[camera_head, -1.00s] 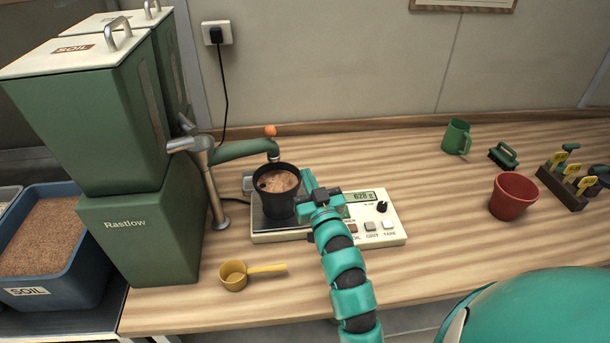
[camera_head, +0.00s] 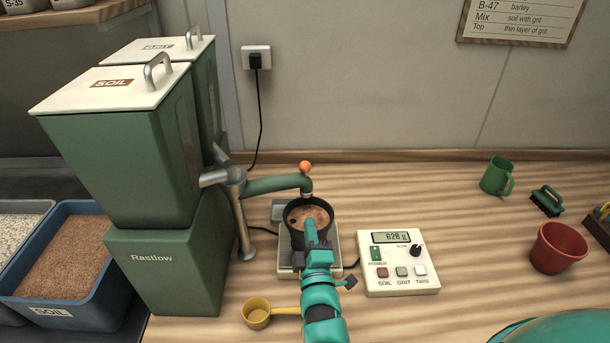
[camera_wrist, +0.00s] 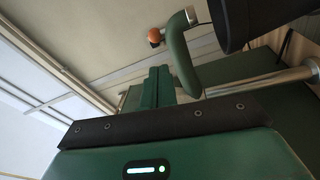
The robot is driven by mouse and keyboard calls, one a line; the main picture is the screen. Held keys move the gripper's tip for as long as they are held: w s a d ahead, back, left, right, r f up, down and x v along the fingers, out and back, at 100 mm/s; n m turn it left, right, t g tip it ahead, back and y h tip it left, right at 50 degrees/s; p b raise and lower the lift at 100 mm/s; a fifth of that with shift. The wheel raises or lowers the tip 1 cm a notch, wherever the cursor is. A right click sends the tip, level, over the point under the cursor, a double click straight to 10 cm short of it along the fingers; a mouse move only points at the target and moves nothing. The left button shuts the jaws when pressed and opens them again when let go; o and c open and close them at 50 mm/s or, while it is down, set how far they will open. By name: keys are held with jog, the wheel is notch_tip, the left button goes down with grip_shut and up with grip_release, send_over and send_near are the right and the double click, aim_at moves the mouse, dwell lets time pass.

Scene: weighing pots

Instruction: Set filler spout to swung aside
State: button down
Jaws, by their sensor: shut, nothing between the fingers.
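The filler spout (camera_head: 275,184) is a green tube with an orange knob (camera_head: 305,167) near its end. It reaches right from a metal post (camera_head: 239,215), and its mouth is over the back of a black pot (camera_head: 290,228) of brown soil. In the wrist view the bent spout (camera_wrist: 181,55) and its orange knob (camera_wrist: 155,37) show above my fingers, beside a dark round form at upper right. My gripper (camera_head: 310,226) is shut and empty. In the head view it overlaps the front of the pot; whether it touches the pot I cannot tell.
The pot stands on a scale plate (camera_head: 284,262); the control box (camera_head: 399,263) to its right reads 628 g. A yellow scoop (camera_head: 256,313) lies at front left. The green hopper (camera_head: 165,260) stands left of the post. A red pot (camera_head: 558,248) and green mug (camera_head: 496,176) are at right.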

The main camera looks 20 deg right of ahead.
aim_at(305, 172)
jog(key=shift+s+d+r+n, duration=0.1)
jog(key=shift+r+n, duration=0.05)
jog(key=shift+n, duration=0.45)
jog(key=shift+d+r+n, duration=0.1)
jog(key=shift+n, duration=0.5)
jog(key=p+x, duration=0.1)
jog(key=x, duration=0.3)
jog(key=p+x, duration=0.2)
jog(key=x, duration=0.2)
jog(key=p+x, duration=0.2)
jog(key=x, duration=0.2)
jog(key=shift+w+d+r, duration=0.15)
jog(key=shift+w+r, duration=0.1)
jog(key=shift+r, duration=0.15)
jog(key=shift+w+d+p, duration=0.1)
jog(key=shift+w+p, duration=0.35)
jog(key=shift+w, duration=0.15)
jog(key=shift+f, duration=0.1)
jog(key=shift+w, duration=0.15)
